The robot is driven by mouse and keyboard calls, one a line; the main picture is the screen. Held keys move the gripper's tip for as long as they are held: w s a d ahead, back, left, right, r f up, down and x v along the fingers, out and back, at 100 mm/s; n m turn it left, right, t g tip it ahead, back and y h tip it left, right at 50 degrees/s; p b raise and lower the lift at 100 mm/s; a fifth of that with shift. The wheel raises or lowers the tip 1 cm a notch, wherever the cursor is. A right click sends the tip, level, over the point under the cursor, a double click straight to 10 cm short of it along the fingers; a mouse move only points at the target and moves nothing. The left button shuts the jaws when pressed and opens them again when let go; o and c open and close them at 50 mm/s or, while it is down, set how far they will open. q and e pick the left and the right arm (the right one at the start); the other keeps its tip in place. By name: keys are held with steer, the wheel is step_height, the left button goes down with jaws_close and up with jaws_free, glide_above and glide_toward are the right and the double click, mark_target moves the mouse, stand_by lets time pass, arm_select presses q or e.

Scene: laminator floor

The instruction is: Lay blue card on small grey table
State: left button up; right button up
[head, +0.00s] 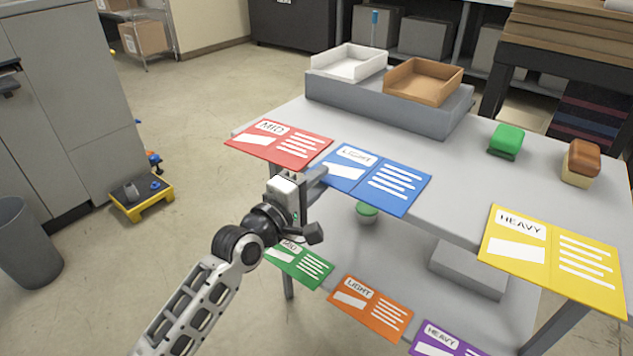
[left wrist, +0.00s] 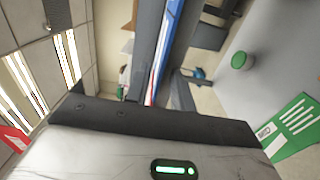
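The blue card (head: 370,178), marked LIGHT, lies flat at the front edge of a large grey table (head: 455,190), between a red and a yellow card. My left gripper (head: 318,182) is at the blue card's near left corner. In the left wrist view the blue card (left wrist: 168,45) shows nearly edge-on, running to between the close-set fingers (left wrist: 163,92). Whether they press on it is not clear. I cannot make out a separate small grey table. My right gripper is out of view.
The red card (head: 283,143) and yellow card (head: 553,260) flank the blue one. More cards, including an orange one (head: 370,307), sit on the lower shelf. A grey riser (head: 400,108) holds white and brown trays.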

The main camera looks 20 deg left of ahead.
arm_select(q)
steer(key=v, duration=1.2)
steer(key=s+d+f+m+g+y, duration=0.2)
steer(key=s+d+f+m+g, duration=0.3)
steer(key=s+f+m, duration=0.7)
steer(key=s+d+m, duration=0.1)
steer(key=m, duration=0.3)
steer(key=shift+d+p, duration=0.35)
